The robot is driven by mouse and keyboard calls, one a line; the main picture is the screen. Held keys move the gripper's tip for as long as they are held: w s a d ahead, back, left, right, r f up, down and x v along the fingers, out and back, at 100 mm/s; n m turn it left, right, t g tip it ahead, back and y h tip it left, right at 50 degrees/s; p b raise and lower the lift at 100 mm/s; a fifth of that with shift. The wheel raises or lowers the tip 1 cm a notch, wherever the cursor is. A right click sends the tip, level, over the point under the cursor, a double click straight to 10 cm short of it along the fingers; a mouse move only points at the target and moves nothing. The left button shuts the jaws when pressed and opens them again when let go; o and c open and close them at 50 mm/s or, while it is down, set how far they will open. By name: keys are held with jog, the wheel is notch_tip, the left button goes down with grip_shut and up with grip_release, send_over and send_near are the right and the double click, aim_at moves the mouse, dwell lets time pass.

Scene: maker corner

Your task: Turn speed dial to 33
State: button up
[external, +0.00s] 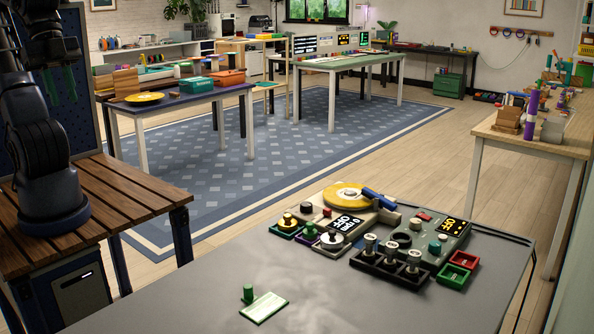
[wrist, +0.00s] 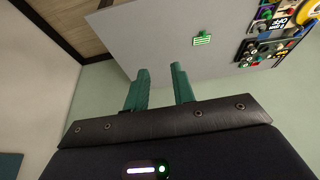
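A record player with a yellow record (external: 343,196) stands on the grey table. Its display (external: 346,222) appears to read 0 RPM and OFF. In the wrist view the yellow record (wrist: 311,10) is cut off at the upper right corner. My gripper (external: 61,88) is at the upper left, far from the player. Its green fingers (wrist: 160,70) are apart, with nothing between them.
A second panel with a yellow-lit display (external: 450,226) stands to the right, behind a dark rack of upright pegs (external: 388,267). Red and green trays (external: 460,268) are beside it. A green-and-white card (external: 264,307) lies near a green peg (external: 248,292). The grey table's left part is clear.

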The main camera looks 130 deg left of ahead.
jog(key=o, duration=0.6)
jog(key=w+a+n, duration=0.3)
jog(key=w, duration=0.3)
jog(key=shift+a+r+g+h, duration=0.15)
jog(key=shift+a+g+h, duration=0.05)
jog(key=shift+g+h, duration=0.2)
jog(key=w+a+f+n+g, duration=0.1)
jog(key=w+a+f+n, duration=0.3)
jog(key=w+a+n, duration=0.5)
jog(key=w+a+f+n, duration=0.35)
jog(key=w+a, duration=0.25)
jog(key=a, duration=0.6)
jog(key=n+g, duration=0.3)
jog(key=n, duration=0.8)
send_near(306, 204)
jog(key=shift+y, duration=0.4)
jog(key=f, duration=0.8)
jog(key=shift+s+d+f, duration=0.1)
jog(key=shift+d+f, duration=0.15)
jog(key=shift+f, duration=0.1)
jog(key=c, duration=1)
